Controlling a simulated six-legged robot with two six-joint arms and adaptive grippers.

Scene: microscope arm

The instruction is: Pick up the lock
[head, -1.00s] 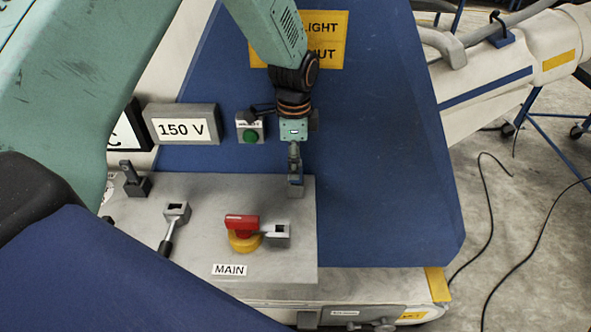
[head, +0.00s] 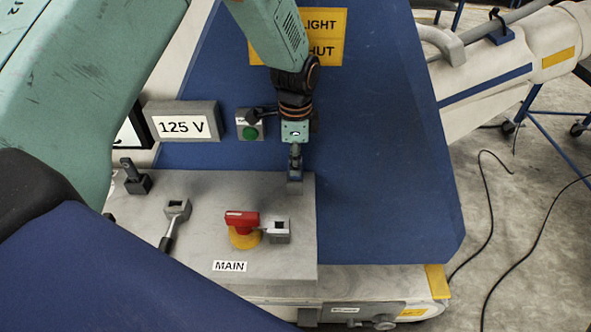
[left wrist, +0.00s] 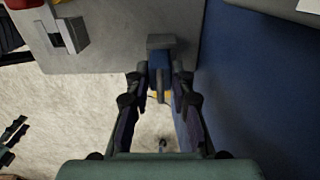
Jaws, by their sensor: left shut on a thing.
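The lock (head: 295,186) appears to be the small grey block at the right edge of the grey panel. In the left wrist view it shows as a grey block with a blue part below (left wrist: 161,43). My left gripper (head: 295,160) points down at it in the head view and is shut on it. In the left wrist view the two dark fingers of the left gripper (left wrist: 160,82) stand either side of it. I cannot tell whether the lock touches the panel behind it. My right gripper is not in view.
The grey panel (head: 200,245) carries a red and yellow MAIN switch (head: 242,228) with a grey bracket (head: 277,230), a lever (head: 170,230) and a black post (head: 135,178). A voltage display (head: 182,125) and green button (head: 250,132) are behind. Open floor (head: 530,230) lies right.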

